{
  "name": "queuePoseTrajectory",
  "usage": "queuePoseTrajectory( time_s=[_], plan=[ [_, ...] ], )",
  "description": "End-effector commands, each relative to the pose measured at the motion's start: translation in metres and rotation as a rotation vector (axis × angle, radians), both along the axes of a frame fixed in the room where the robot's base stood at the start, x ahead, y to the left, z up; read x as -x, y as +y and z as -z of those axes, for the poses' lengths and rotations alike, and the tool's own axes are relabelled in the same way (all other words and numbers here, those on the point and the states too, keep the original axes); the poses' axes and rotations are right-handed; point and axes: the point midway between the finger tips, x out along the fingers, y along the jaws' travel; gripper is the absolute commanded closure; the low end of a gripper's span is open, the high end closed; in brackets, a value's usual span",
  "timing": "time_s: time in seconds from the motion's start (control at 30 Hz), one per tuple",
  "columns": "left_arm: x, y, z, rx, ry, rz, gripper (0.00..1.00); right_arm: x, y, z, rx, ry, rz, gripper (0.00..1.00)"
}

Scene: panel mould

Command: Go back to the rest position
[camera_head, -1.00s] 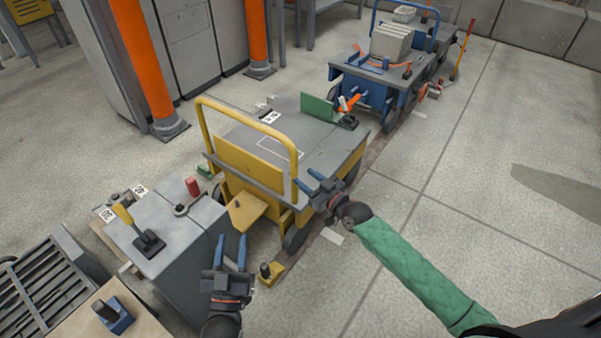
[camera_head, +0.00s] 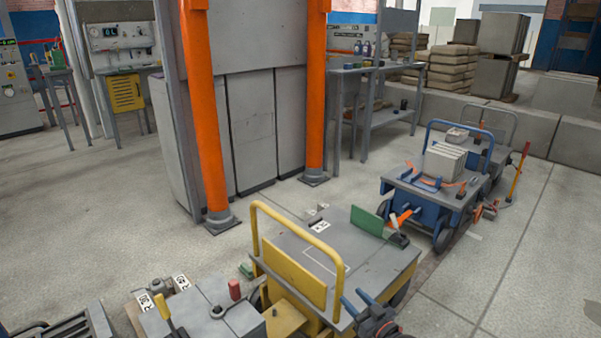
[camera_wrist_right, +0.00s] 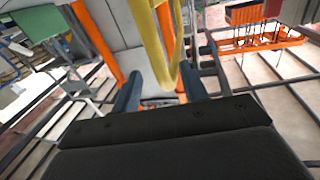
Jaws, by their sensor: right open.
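My right gripper (camera_head: 366,306) shows at the bottom edge of the head view, beside the near right corner of the yellow cart (camera_head: 325,250). Its two blue fingers stand apart with nothing between them. In the right wrist view the fingers (camera_wrist_right: 160,95) are also spread. The yellow cart's handle (camera_wrist_right: 160,45) shows beyond the fingers in that view; I cannot tell the exact gap. My left gripper is out of the head view.
A green plate (camera_head: 367,222) stands upright on the yellow cart. A blue cart (camera_head: 400,190) carries grey slabs (camera_head: 445,162). A grey bench (camera_head: 205,315) stands at the lower left. Orange posts (camera_head: 205,110) rise behind. Open floor (camera_head: 540,230) lies at the right.

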Motion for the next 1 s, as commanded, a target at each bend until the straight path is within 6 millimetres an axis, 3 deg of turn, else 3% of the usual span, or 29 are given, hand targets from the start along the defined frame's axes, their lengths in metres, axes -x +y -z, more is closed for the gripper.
queuePoseTrajectory(
  time_s=[0.27,0.37,0.53,0.73,1.0],
  plan=[
    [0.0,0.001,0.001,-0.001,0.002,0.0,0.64,0.007,0.006,-0.054,-0.006,-0.206,0.026,0.56],
    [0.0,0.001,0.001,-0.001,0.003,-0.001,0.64,0.017,0.021,-0.079,-0.015,-0.295,0.025,0.56],
    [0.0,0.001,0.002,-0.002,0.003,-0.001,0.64,0.054,0.057,-0.106,-0.039,-0.426,0.029,0.56],
    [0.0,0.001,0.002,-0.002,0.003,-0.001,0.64,0.109,0.098,-0.116,-0.07,-0.506,0.061,0.56],
    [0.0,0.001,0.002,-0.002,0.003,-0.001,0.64,0.163,0.128,-0.102,-0.132,-0.45,0.138,0.56]
  ],
)
